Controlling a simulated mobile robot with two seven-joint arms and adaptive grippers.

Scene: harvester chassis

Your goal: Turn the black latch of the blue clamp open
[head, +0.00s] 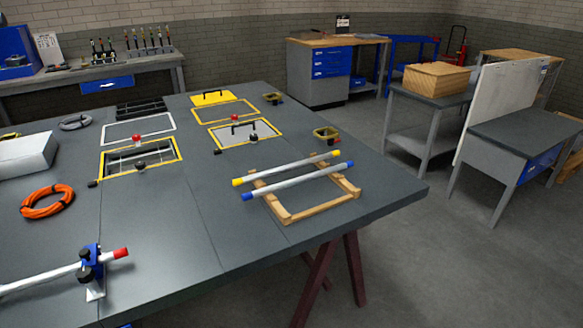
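The blue clamp (91,262) stands at the near left of the grey table, on a light metal bracket. Black knob-like parts (86,254) sit on it, one of them likely the latch; I cannot tell its exact position. A white tube (42,279) with a red end (121,253) runs through the clamp. The clamp's far side is hidden. Neither of my grippers shows in the head view.
On the table (180,240) lie an orange hose coil (47,201), a white box (26,156), yellow-framed openings (140,156) and a wooden rack (306,211) bearing two tubes. The tabletop right of the clamp is clear. Workbenches (434,95) stand behind.

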